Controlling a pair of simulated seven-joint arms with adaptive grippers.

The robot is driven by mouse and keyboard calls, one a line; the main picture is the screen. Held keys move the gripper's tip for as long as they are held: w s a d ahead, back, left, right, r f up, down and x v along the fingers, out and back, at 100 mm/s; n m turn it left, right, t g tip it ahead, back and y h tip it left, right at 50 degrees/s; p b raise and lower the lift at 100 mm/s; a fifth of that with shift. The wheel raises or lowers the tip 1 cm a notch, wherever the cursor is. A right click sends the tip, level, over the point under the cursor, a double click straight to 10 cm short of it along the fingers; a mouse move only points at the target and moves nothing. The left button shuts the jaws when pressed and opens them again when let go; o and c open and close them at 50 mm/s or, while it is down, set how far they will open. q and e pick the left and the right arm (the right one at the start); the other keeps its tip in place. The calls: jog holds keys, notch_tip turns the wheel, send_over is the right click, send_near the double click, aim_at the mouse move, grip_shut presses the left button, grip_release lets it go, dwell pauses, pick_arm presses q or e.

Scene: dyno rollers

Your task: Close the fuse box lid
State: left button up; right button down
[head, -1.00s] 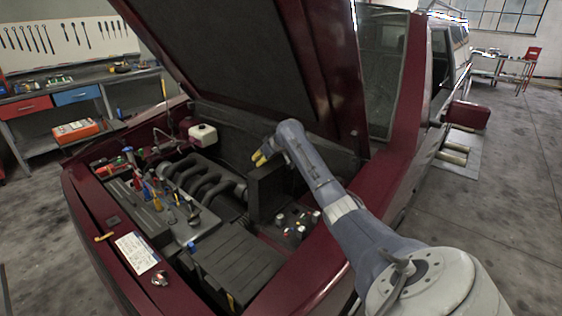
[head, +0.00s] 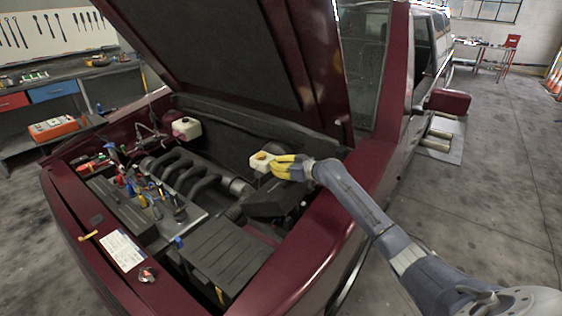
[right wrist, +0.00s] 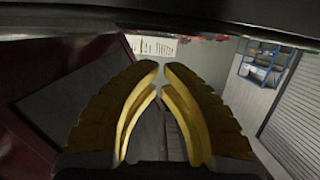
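The fuse box lid (head: 270,203) is a dark panel at the right side of the engine bay in the head view. It now lies low over the fuse box, which it mostly covers; I cannot tell whether it is fully seated. My right gripper (head: 280,166) is above and just behind the lid, beside a white reservoir with a yellow cap (head: 261,158). In the right wrist view, its yellow fingers (right wrist: 160,73) come together at the tips with nothing seen between them. My left gripper is not in view.
The raised hood (head: 225,50) hangs over the bay. Several tools (head: 150,193) lie on the engine left of the lid. A ribbed black box (head: 222,258) is in front. The dark red fender (head: 325,235) borders the bay on the right.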

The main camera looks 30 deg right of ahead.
jog(key=shift+s+d+f, duration=0.1)
jog(key=shift+s+d, duration=0.05)
jog(key=shift+s, duration=0.2)
jog(key=shift+s+d, duration=0.1)
